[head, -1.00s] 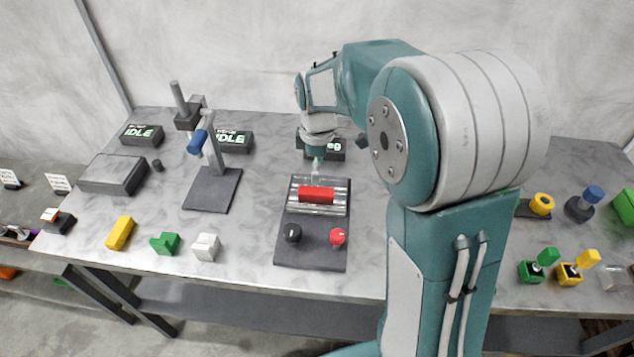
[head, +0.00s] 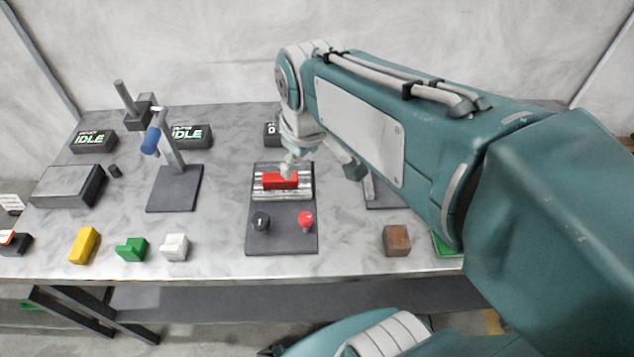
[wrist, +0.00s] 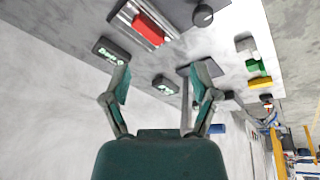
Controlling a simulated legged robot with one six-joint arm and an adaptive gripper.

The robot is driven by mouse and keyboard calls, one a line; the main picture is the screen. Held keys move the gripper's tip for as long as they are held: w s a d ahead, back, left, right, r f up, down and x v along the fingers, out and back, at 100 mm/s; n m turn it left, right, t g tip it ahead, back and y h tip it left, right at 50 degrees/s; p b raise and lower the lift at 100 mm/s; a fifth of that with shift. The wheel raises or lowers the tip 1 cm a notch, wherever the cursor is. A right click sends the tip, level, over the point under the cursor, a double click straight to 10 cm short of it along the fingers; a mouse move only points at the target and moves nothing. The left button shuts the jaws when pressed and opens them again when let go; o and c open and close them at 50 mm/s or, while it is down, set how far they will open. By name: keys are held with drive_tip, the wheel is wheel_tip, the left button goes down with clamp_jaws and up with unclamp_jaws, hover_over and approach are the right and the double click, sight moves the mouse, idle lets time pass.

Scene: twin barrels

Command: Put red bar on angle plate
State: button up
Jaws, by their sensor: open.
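The red bar (head: 281,180) lies across the silver barrels of a dark fixture (head: 282,240). In the wrist view the red bar (wrist: 148,28) shows near the top, beyond my left-hand finger and not between the fingers. My gripper (head: 290,165) hangs just above and behind the bar in the head view, its fingers small there. In the wrist view my gripper (wrist: 163,78) is open and empty, fingers spread wide. I cannot tell which thing is the angle plate; a rusty brown block (head: 397,240) stands at the table's front, right of the fixture.
The fixture carries a black knob (head: 261,221) and a red knob (head: 306,219). Yellow (head: 85,245), green (head: 132,249) and white (head: 175,247) blocks line the front left. A stand with a blue end (head: 150,141) rises left of the fixture. My arm hides the table's right side.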

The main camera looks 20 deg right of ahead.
drive_tip(key=s+m+t, duration=0.2)
drive_tip(key=s+m, duration=0.3)
drive_tip(key=s, duration=0.3)
drive_tip(key=shift+s+f, duration=0.15)
drive_tip(key=shift+s, duration=0.2)
